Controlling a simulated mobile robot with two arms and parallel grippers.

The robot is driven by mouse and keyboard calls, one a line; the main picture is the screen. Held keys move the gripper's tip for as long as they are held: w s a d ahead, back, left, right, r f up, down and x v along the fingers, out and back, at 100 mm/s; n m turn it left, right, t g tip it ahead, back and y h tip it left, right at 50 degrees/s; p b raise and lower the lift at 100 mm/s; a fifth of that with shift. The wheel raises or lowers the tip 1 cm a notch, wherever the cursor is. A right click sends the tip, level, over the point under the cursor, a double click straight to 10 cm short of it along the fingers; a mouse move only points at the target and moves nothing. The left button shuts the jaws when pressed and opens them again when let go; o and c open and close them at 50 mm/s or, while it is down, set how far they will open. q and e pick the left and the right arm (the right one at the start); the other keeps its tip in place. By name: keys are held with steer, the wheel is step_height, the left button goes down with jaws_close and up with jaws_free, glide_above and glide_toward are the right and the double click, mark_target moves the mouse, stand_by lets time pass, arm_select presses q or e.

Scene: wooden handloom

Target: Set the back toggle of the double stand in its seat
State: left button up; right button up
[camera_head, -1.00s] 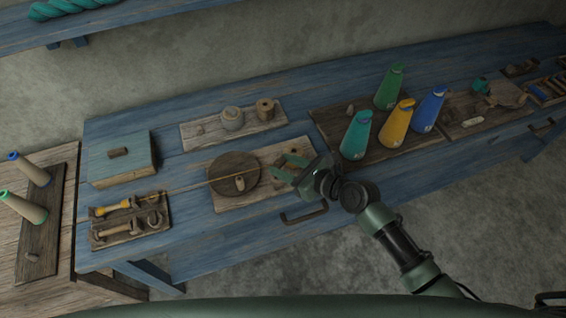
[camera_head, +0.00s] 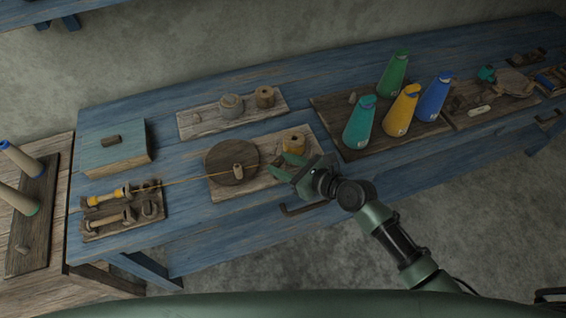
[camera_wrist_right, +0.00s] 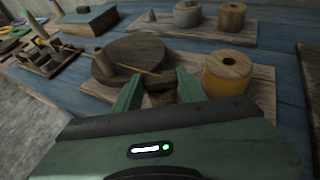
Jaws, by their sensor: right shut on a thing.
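My right gripper (camera_head: 284,172) is low over the pale board (camera_head: 225,191) at the front of the bench. In the right wrist view, its green fingers (camera_wrist_right: 159,92) are shut on a small dark brown wooden piece (camera_wrist_right: 161,98), mostly hidden. A dark stand (camera_head: 97,234) with two bobbins side by side lies at the bench's left end, well away from this gripper. Its back bobbin (camera_head: 107,195) is yellow and its front one grey-brown. Small knobs (camera_head: 149,209) stand at its right side. I cannot tell which is the toggle seat. My left gripper is not in view.
Beside my right gripper are a yellow spool (camera_head: 293,143) and a round dark disc (camera_head: 228,153) with an upright peg (camera_head: 238,171). A thin yarn crosses leftward. A blue box (camera_head: 113,152) stands behind the stand. Coloured cones (camera_head: 401,110) stand right.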

steer(key=o, duration=1.4)
steer(key=v, duration=0.8)
steer(key=shift+a, duration=0.1)
